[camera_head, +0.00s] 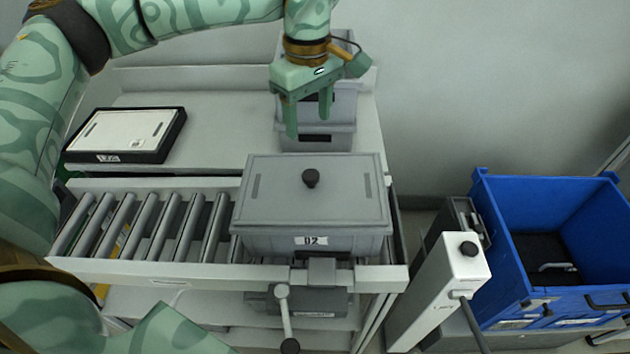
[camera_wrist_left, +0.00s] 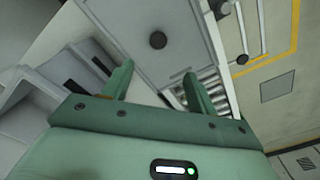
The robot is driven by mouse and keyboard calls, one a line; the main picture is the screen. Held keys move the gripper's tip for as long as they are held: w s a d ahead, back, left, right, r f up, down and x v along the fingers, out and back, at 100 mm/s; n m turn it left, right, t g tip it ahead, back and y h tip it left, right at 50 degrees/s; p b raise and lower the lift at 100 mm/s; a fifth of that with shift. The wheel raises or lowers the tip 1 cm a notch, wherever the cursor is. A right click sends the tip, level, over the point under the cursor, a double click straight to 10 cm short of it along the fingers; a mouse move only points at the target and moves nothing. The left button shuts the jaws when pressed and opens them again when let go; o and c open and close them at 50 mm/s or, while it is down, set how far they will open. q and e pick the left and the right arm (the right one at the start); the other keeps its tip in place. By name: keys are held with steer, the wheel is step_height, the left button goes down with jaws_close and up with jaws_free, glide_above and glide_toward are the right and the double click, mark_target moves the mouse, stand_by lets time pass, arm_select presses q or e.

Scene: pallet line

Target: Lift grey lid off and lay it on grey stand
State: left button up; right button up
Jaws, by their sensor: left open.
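The grey lid (camera_head: 345,195) lies flat on a grey bin (camera_head: 265,243) labelled D2, at the right end of the roller line. A black knob (camera_head: 310,178) stands up from the lid's middle. The lid also shows in the left wrist view (camera_wrist_left: 185,45), with its knob beyond the fingertips. My left gripper (camera_head: 309,122) is open and empty, pointing down above and behind the lid, apart from the knob. It also shows in the left wrist view (camera_wrist_left: 158,72). I cannot make out for certain which surface is the grey stand. My right gripper is not in view.
Grey bins (camera_head: 318,138) stand behind the lidded bin, partly hidden by my left gripper. A black-framed white panel (camera_head: 125,132) lies on the back table at left. The rollers (camera_head: 150,226) left of the bin are bare. A white post (camera_head: 440,290) and blue crate (camera_head: 510,287) stand at right.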

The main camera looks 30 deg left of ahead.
arm_select(q)
steer(key=b, duration=0.2)
glide_toward(311, 174)
steer(key=f, duration=0.5)
steer(key=shift+s+f, duration=0.15)
steer(key=shift+s, duration=0.05)
steer(key=f+b, duration=0.2)
steer(key=f, duration=0.3)
steer(key=shift+w, duration=0.2)
steer(key=shift+r, duration=0.1)
steer(key=shift+c, duration=0.4)
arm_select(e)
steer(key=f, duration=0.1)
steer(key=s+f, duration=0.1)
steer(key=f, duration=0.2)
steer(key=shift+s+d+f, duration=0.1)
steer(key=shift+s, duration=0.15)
arm_select(q)
steer(key=c, duration=1)
